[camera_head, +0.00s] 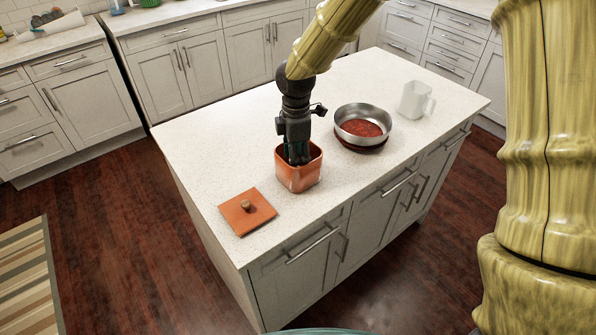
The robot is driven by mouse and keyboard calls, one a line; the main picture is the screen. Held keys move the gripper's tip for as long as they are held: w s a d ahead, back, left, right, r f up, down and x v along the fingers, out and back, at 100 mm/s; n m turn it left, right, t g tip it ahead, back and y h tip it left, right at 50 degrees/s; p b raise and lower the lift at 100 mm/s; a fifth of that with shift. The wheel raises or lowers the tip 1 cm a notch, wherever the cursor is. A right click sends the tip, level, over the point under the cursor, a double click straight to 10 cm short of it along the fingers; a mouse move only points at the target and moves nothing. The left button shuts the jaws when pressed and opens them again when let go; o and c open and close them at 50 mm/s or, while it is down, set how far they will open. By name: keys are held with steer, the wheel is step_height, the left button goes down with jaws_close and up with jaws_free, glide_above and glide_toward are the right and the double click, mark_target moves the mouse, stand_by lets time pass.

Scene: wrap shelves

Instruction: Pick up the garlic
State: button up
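I see no garlic clearly in the head view. My gripper (298,157) points straight down into a square orange pot (297,179) on the island's white top. Its fingers are below the pot's rim, and the front wall hides their tips and the pot's contents. I cannot tell whether the fingers are open, shut or holding anything. A flat orange square lid (240,217) with a small tan knob lies on the counter to the left and in front of the pot.
A round metal pan (364,121) with red contents stands right of the pot. A white pitcher (415,100) stands farther right. The left part of the island top (205,150) is clear. Cabinets line the back.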

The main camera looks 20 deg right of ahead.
steer(key=shift+w+f, duration=0.55)
steer(key=shift+f, duration=0.05)
steer(key=shift+s+d+f+p, duration=0.15)
steer(key=shift+s+f+p, duration=0.25)
steer(key=shift+s+p, duration=0.25)
steer(key=f, duration=0.3)
steer(key=shift+w+f+p, duration=0.2)
steer(key=shift+w+p, duration=0.1)
steer(key=shift+p, duration=0.05)
steer(key=shift+s, duration=0.15)
steer(key=shift+c, duration=1.2)
steer(key=c, duration=0.4)
